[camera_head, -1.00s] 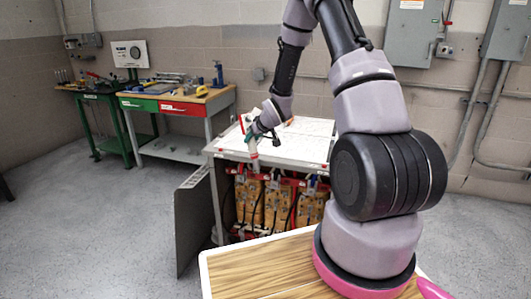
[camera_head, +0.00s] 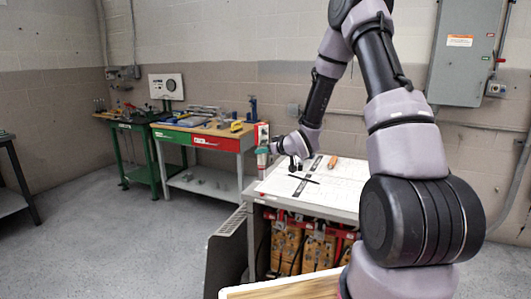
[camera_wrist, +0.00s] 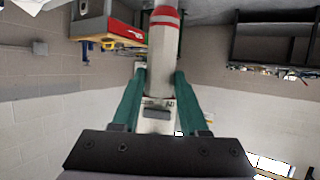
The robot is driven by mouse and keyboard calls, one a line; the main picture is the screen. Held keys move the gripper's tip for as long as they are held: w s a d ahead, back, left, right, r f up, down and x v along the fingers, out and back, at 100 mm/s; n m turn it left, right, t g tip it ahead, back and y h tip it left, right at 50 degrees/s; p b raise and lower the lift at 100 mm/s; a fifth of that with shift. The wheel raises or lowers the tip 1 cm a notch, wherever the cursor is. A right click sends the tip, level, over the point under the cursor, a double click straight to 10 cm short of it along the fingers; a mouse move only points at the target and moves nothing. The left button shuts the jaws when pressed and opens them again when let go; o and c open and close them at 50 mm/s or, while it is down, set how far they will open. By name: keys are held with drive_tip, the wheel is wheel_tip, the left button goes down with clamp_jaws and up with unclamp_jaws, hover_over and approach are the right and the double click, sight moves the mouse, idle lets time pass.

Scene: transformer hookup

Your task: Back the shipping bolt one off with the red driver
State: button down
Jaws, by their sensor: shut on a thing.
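My gripper (camera_head: 264,157) is shut on a pale tool with red bands, which looks like the red driver (camera_wrist: 164,42). In the wrist view the green fingers (camera_wrist: 152,90) clasp its sides, and its red-banded round end points away from the palm. In the head view my gripper is over the left edge of the white-topped transformer cabinet (camera_head: 350,178), held above floor level and apart from the coils. The orange coils (camera_head: 285,250) show in the open front. I cannot make out shipping bolt one.
The cabinet's dark door (camera_head: 226,252) stands open at the left. An orange-handled item (camera_head: 333,162) and dark strips (camera_head: 304,180) lie on the cabinet top. A red and green workbench (camera_head: 215,140) with tools stands behind.

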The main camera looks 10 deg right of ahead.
sight(264, 167)
drive_tip(key=shift+f, duration=2.55)
drive_tip(key=shift+f, duration=1.15)
idle(1.0)
drive_tip(key=shift+r, duration=0.25)
idle(1.1)
drive_tip(key=shift+r, duration=2.2)
